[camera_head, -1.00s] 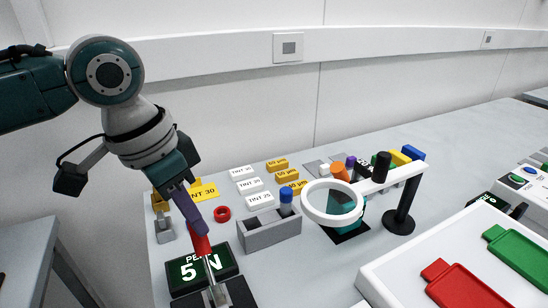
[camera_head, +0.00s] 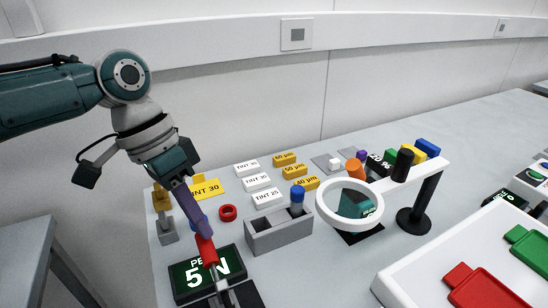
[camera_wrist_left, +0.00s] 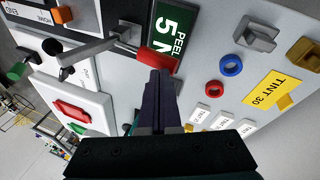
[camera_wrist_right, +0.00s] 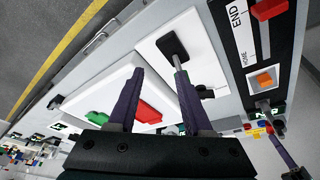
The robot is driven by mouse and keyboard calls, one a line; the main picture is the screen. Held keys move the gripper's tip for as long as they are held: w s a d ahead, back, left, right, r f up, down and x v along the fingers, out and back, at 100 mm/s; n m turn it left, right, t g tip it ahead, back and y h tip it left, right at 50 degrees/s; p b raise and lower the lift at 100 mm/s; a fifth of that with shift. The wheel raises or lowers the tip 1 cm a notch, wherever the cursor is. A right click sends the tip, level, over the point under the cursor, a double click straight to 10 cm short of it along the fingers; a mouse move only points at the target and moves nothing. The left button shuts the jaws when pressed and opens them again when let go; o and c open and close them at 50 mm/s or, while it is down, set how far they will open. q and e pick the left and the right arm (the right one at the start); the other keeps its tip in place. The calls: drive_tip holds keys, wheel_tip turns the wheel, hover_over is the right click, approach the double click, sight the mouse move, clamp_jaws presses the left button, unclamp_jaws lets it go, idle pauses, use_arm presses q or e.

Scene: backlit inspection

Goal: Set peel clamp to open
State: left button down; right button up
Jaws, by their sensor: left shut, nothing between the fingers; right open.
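The peel clamp's lever has a red grip (camera_head: 208,252) on a metal arm, beside a dark display (camera_head: 187,282) reading "PEEL 5 N" in part. The lever stands tilted up over its black base at the bottom edge of the head view. My left gripper (camera_head: 204,236) is shut and empty, its purple fingertips at the upper end of the red grip, seemingly touching it. My right gripper (camera_wrist_right: 160,72) is open and empty above the white panels.
A grey holder (camera_head: 280,234) with a blue-capped item, a red ring (camera_head: 228,212) and a magnifier ring (camera_head: 349,222) on a black stand lie to the right. A white tray (camera_head: 420,272) with red and green paddles is at front right. Bare table lies between.

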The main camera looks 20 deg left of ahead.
idle(0.4)
use_arm(q)
drive_tip(key=r+p, duration=0.1)
drive_tip(key=p, duration=0.1)
drive_tip(key=r+p, duration=0.1)
drive_tip(key=r, duration=0.1)
drive_tip(key=r+p, duration=0.2)
drive_tip(key=shift+w+d+p, duration=0.2)
drive_tip(key=shift+d+p, duration=0.1)
drive_tip(key=shift+p, duration=0.05)
drive_tip(key=w+a+r+b, duration=0.1)
drive_tip(key=a+r, duration=0.3)
drive_tip(key=r, duration=0.3)
drive_tip(key=shift+a+r, duration=0.3)
drive_tip(key=shift+a, duration=0.05)
